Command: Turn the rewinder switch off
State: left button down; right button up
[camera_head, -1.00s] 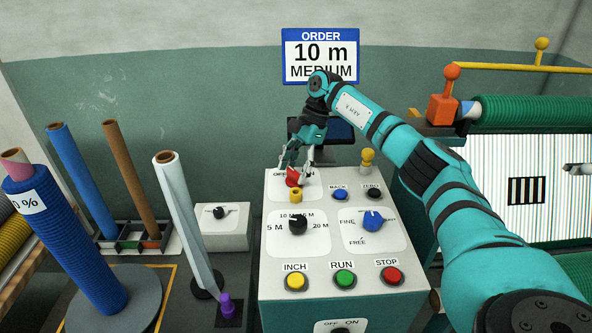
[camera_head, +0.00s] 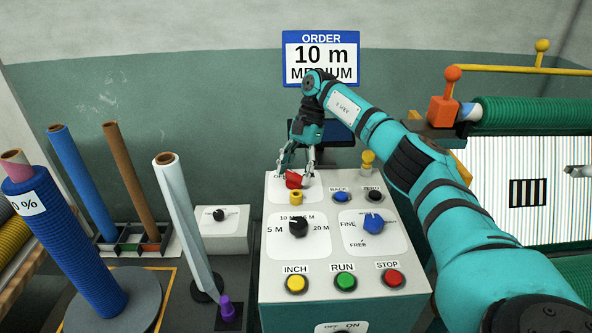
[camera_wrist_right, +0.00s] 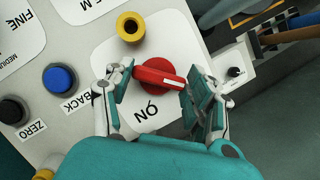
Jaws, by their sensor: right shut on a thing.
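The rewinder switch is a red rotary knob (camera_head: 293,180) at the back left of the grey control box, on a white label plate. In the wrist view the red knob (camera_wrist_right: 160,77) has its white pointer mark toward the right finger, away from the "ON" lettering (camera_wrist_right: 146,110). The OFF lettering is mostly hidden by the fingers. My right gripper (camera_head: 297,168) reaches down over the knob; in the wrist view its fingers (camera_wrist_right: 157,88) stand on either side of it, shut on it. My left gripper is not in view.
A yellow ring-shaped part (camera_head: 296,197) sits close in front of the knob. Blue BACK (camera_head: 340,195) and black ZERO (camera_head: 374,194) buttons are to its right. A black length dial (camera_head: 298,226) and blue dial (camera_head: 373,223) lie nearer. Netting rolls stand at left.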

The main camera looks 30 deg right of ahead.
jog(key=o, duration=1.2)
jog(key=shift+r, duration=0.1)
jog(key=v, duration=0.7)
jog(key=shift+w+d+r, duration=0.1)
jog(key=shift+d+r, duration=0.05)
jog(key=shift+r, duration=0.1)
